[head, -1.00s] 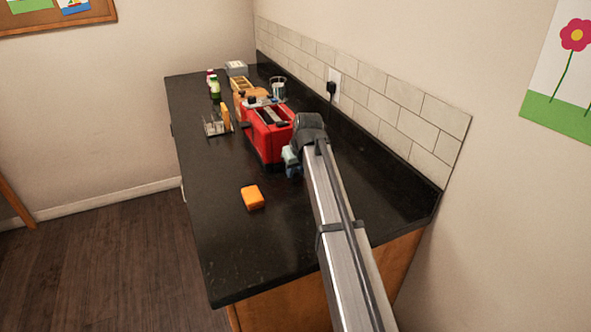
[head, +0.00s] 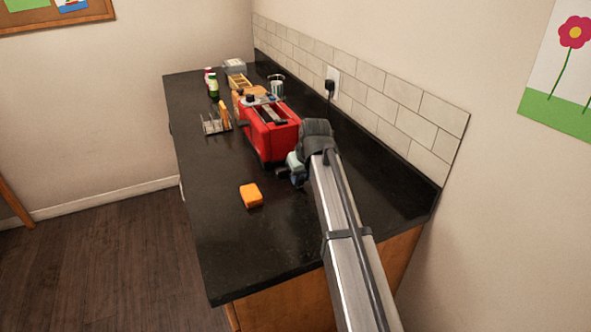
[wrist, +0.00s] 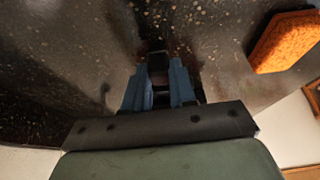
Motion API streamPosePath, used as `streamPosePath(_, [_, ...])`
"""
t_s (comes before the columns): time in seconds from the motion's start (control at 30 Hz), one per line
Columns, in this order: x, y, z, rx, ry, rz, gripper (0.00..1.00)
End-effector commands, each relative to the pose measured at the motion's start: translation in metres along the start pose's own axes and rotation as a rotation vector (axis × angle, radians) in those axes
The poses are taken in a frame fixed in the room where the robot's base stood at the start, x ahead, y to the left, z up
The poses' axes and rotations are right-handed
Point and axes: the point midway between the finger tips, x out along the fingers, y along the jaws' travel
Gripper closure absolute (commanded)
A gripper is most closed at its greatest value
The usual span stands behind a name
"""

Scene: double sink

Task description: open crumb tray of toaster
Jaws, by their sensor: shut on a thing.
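The red toaster (head: 272,136) stands upright on the black counter, with slots on top and a dark base. My gripper (head: 297,172) is low at the toaster's near end, close to the counter. In the wrist view, the blue fingers of my gripper (wrist: 160,88) are shut on a small dark piece (wrist: 158,62), which looks like the handle of the crumb tray. The rest of the tray cannot be made out. In the head view, my wrist hides part of the toaster's near right side.
An orange sponge (head: 251,195) lies on the counter (head: 225,245) nearer the camera; it also shows in the wrist view (wrist: 284,42). A toast rack (head: 216,123) stands left of the toaster. The tiled wall (head: 395,108) runs along the right.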

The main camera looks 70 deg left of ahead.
Motion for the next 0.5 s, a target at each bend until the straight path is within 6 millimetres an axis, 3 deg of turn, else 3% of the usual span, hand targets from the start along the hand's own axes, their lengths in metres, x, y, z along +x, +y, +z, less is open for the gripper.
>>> streamPosePath(0.03, [-0.007,-0.001,0.017,0.001,0.001,0.0,1.0])
streamPosePath(0.3, [-0.032,-0.001,0.077,0.001,0.0,0.001,1.0])
streamPosePath(0.5, [-0.042,-0.001,0.1,0.0,0.0,0.001,1.0])
